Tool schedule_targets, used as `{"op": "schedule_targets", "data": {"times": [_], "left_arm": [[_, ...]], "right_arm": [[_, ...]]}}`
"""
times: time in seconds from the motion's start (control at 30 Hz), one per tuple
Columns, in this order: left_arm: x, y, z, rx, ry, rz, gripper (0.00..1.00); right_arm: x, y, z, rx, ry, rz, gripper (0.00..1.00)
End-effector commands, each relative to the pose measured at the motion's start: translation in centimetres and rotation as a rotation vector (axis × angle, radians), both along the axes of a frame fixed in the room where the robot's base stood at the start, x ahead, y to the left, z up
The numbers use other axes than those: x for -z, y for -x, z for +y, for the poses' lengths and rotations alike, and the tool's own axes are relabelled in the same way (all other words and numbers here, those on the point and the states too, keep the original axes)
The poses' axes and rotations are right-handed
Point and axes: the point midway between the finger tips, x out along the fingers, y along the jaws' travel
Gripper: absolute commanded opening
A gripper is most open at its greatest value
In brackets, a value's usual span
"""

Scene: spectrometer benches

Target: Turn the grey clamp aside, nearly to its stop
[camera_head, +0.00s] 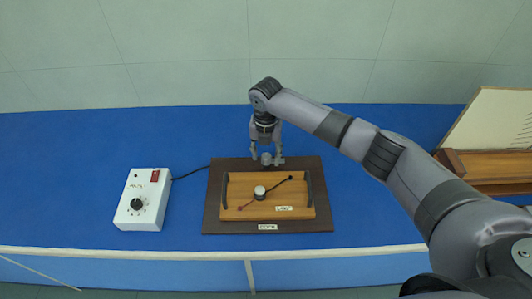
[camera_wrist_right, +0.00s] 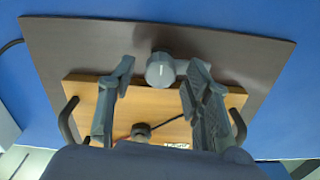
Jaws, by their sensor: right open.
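The grey clamp (camera_head: 267,159) sits at the far edge of the wooden board (camera_head: 235,183), on the dark base plate (camera_head: 215,215). In the right wrist view the clamp (camera_wrist_right: 160,71) shows a round cap, with a short part pointing right toward one finger. My right gripper (camera_head: 266,154) points down over it, open. In the wrist view its fingers (camera_wrist_right: 161,75) stand on either side of the clamp, with a clear gap on the left. Whether the right finger touches the clamp, I cannot tell. My left gripper is not in view.
A wooden stand (camera_head: 480,168) is at right. Blue bench is free between.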

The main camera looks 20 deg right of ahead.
Motion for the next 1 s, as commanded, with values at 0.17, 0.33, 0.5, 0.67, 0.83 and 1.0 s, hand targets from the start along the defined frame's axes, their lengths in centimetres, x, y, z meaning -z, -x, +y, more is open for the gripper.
{"op": "schedule_targets", "data": {"times": [0.17,0.33,0.5,0.67,0.83,1.0], "left_arm": [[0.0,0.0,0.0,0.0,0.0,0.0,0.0],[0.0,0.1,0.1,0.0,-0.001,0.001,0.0],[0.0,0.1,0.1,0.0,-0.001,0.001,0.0],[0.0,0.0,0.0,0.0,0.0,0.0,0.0],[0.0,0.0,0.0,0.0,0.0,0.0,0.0],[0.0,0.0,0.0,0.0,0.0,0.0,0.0]], "right_arm": [[0.1,0.0,0.0,0.001,0.001,0.001,0.46],[-0.6,0.0,0.0,0.001,0.0,0.0,0.46],[-3.3,-0.1,-0.1,0.0,0.0,-0.003,0.46],[-6.9,-0.1,0.0,0.0,0.0,-0.003,0.46],[-10.0,-0.1,0.0,0.0,0.0,-0.002,0.46],[-11.6,0.0,0.0,0.001,0.0,-0.001,0.46]]}}
